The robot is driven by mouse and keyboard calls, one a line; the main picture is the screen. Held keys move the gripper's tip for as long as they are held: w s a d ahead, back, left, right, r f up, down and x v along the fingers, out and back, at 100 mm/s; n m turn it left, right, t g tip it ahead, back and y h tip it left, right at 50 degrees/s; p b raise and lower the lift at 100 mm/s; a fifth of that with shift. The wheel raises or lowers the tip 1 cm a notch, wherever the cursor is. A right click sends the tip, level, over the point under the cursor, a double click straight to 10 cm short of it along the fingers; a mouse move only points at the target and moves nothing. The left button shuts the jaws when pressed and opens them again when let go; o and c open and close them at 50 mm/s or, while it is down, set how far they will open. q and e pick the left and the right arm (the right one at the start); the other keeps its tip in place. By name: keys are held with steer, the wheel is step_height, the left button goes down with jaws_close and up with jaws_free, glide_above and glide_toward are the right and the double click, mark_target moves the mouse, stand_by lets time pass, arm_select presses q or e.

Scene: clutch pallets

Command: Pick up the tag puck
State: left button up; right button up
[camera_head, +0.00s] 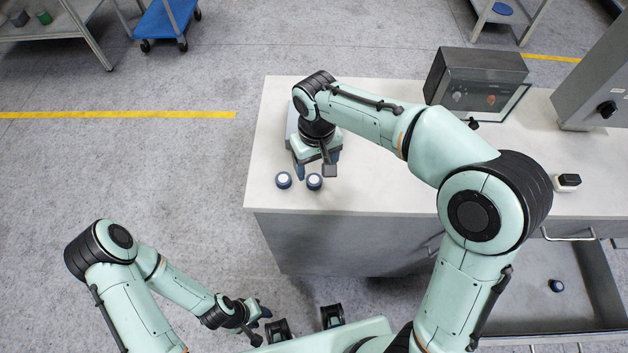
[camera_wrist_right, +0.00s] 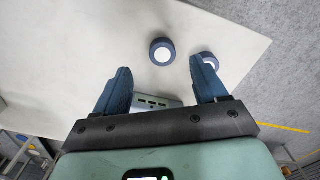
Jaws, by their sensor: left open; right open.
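Two dark blue pucks with white tops lie near the counter's front left corner: a left puck (camera_head: 283,180) and a right puck (camera_head: 314,182). Another blue puck (camera_head: 556,286) lies in the open drawer. My right gripper (camera_head: 316,166) is open and empty, just behind the two pucks. In the right wrist view, the right puck (camera_wrist_right: 162,51) sits ahead of the gap between the fingers (camera_wrist_right: 162,78). The left puck (camera_wrist_right: 208,60) is partly hidden by one finger. My left gripper (camera_head: 258,317) is open, low at the bottom, away from the counter.
A grey slotted device (camera_wrist_right: 155,102) lies beneath my right gripper on the counter (camera_head: 390,185). A dark box with a window (camera_head: 475,85), a grey cabinet (camera_head: 595,75) and a small black-and-white item (camera_head: 567,182) stand to the right. The open drawer (camera_head: 530,265) juts out in front.

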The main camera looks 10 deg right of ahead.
mark_target(314, 179)
steer(key=shift+w+f, duration=0.15)
steer(key=shift+f, duration=0.5)
steer(key=f, duration=0.5)
steer(key=shift+w+a, duration=0.15)
steer(key=shift+a, duration=0.1)
steer(key=c, duration=1.1)
